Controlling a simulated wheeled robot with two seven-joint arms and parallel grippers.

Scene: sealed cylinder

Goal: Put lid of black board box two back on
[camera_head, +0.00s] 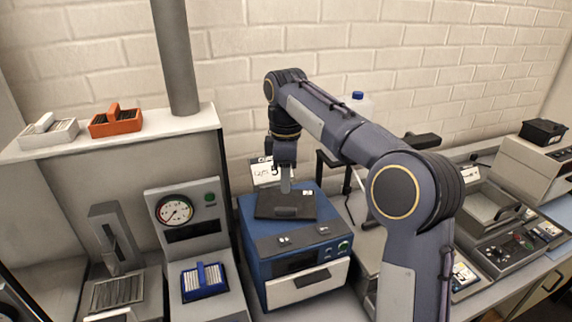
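A flat black piece that looks like a lid (293,212) lies on top of the blue-and-white machine (254,228). My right gripper (286,187) points down right over its back part. The pale fingertips are at or just above the black surface. I cannot tell whether they touch it or are closed on anything. A black box (542,131) stands on the beige device at the far right. It is too small to tell whether it has a lid. My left gripper is not in view.
A white rack (48,133) and an orange rack (115,122) stand on the left shelf. A blue rack (204,281) sits in front of the gauge unit (190,215). A white bottle with a blue cap (357,100) is behind my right arm. A control panel (500,240) is at right.

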